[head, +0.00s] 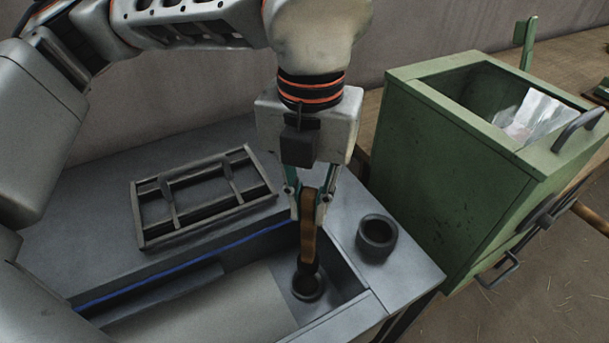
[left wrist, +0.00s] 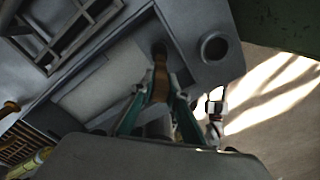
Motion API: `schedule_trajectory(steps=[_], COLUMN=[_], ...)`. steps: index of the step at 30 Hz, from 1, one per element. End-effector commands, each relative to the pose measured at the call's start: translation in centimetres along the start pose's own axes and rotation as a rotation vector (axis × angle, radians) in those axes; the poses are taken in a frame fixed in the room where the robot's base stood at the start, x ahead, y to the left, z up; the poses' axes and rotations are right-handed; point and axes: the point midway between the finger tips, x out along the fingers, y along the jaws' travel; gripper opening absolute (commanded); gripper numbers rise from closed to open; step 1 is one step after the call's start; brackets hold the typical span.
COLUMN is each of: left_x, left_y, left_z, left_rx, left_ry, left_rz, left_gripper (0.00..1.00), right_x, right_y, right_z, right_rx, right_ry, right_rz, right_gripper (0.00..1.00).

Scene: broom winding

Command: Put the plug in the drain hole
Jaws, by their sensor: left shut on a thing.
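My left gripper (head: 310,208) points down over the sink basin, shut on the plug (head: 308,240), a long brown piece held upright with a dark lower end. The plug also shows between the fingers in the left wrist view (left wrist: 161,88). The drain hole (head: 307,287) is a dark round ring in the basin floor near its right end. The plug's lower end is at the hole's far edge in the head view; whether it is inside or just above cannot be told. The hole's dark opening also shows in the left wrist view (left wrist: 159,47). My right gripper is not seen.
A dark round cup-like ring (head: 376,237) stands on the ledge right of the basin. A grey metal frame (head: 205,198) lies on the counter (head: 80,225) at left. A green bin (head: 430,150) with a clear bag (head: 535,115) stands at right.

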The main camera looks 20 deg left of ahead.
Motion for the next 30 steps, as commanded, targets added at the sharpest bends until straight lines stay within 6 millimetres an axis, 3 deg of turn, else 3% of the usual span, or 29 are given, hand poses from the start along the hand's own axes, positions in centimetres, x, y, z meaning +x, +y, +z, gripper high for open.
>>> schedule_trajectory(steps=[7,15,24,30], left_x=[0.9,3.0,5.9,6.4], left_y=[-0.3,-0.2,-0.2,-0.2], left_z=[-0.1,-0.1,-0.1,-0.1], left_rx=[0.014,0.015,0.014,0.013], left_ry=[-0.002,0.004,0.004,-0.002], left_rz=[-0.001,0.0,-0.001,-0.002], left_gripper=[0.0,0.0,0.0,0.0], right_x=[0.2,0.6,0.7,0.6], right_y=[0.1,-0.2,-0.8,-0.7], right_z=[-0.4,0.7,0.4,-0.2], right_rx=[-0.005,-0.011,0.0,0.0], right_ry=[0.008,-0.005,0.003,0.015], right_rz=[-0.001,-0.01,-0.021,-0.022], right_gripper=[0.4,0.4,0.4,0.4])
